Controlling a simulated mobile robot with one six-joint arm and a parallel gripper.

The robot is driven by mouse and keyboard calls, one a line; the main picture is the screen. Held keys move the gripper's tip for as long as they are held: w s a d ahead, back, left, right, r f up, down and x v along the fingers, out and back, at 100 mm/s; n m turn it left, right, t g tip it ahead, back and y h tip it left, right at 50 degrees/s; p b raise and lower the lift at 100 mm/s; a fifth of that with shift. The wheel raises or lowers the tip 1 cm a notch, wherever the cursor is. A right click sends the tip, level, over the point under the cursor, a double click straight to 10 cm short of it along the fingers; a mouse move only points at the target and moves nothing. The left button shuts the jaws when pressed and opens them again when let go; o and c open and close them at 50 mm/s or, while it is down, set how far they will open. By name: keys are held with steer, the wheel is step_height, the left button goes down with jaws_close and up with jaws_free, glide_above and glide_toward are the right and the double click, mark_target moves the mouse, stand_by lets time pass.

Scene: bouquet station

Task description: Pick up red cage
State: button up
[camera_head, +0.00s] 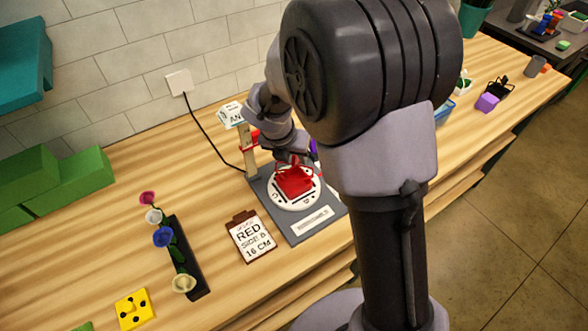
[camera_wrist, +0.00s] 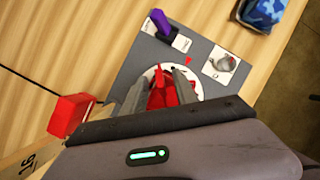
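The red cage (camera_head: 295,181) sits on a round white disc (camera_head: 283,201) with dark markings, on a grey board (camera_head: 302,232). My gripper (camera_head: 292,158) is directly above the cage in the head view, its fingertips largely hidden. In the wrist view, the two grey fingers of my gripper (camera_wrist: 160,78) point down on either side of the red cage (camera_wrist: 162,96). The cage fills most of the space between them. I cannot tell whether the fingers press on it or stand just clear.
A card reading RED SIDE B 16 CM (camera_head: 250,237) lies left of the board. A post with a red block (camera_wrist: 69,115) stands beside it. A purple piece (camera_wrist: 160,22) is on the board. A dark flower rack (camera_head: 186,258) and green blocks (camera_head: 62,183) are farther left.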

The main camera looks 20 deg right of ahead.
steer(key=shift+r, duration=0.1)
steer(key=shift+c, duration=0.2)
jaws_close()
